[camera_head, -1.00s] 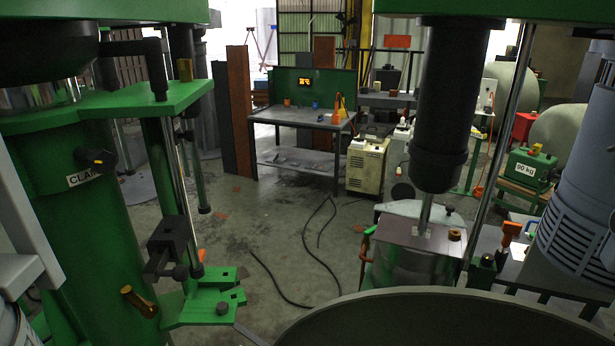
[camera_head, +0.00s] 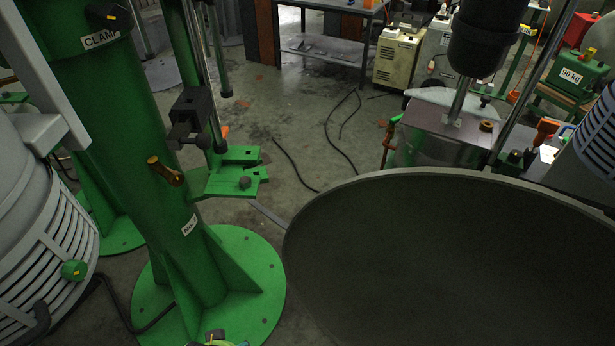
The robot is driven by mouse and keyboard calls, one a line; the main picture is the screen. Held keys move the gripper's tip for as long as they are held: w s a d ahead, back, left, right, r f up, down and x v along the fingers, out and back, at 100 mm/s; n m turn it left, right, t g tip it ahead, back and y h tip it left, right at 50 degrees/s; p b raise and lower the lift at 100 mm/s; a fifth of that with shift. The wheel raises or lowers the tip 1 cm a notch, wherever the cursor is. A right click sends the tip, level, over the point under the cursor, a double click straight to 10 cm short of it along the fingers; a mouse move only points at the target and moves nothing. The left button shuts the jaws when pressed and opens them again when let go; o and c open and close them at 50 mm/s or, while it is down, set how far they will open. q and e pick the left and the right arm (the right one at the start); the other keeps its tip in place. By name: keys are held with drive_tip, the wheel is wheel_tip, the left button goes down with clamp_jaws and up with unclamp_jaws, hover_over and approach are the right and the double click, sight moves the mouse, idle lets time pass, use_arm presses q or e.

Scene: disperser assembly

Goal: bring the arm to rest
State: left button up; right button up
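Neither of my grippers shows in the head view, and I cannot make out either arm. A green disperser column (camera_head: 130,150) labelled CLAMP stands at the left on a round green base (camera_head: 250,270). A black clamp block (camera_head: 190,118) and a green bracket (camera_head: 236,177) sit beside the column, and a brass-coloured handle (camera_head: 165,171) sticks out of it. A large dark round vessel (camera_head: 450,260) fills the lower right, its lower part cut off by the picture edge.
A ribbed grey motor housing (camera_head: 35,240) stands at the far left. A metal box (camera_head: 440,135) stands behind the vessel. A workbench (camera_head: 330,50) and a cream cabinet (camera_head: 397,60) are at the back. Black cables (camera_head: 340,140) lie on the otherwise open floor between.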

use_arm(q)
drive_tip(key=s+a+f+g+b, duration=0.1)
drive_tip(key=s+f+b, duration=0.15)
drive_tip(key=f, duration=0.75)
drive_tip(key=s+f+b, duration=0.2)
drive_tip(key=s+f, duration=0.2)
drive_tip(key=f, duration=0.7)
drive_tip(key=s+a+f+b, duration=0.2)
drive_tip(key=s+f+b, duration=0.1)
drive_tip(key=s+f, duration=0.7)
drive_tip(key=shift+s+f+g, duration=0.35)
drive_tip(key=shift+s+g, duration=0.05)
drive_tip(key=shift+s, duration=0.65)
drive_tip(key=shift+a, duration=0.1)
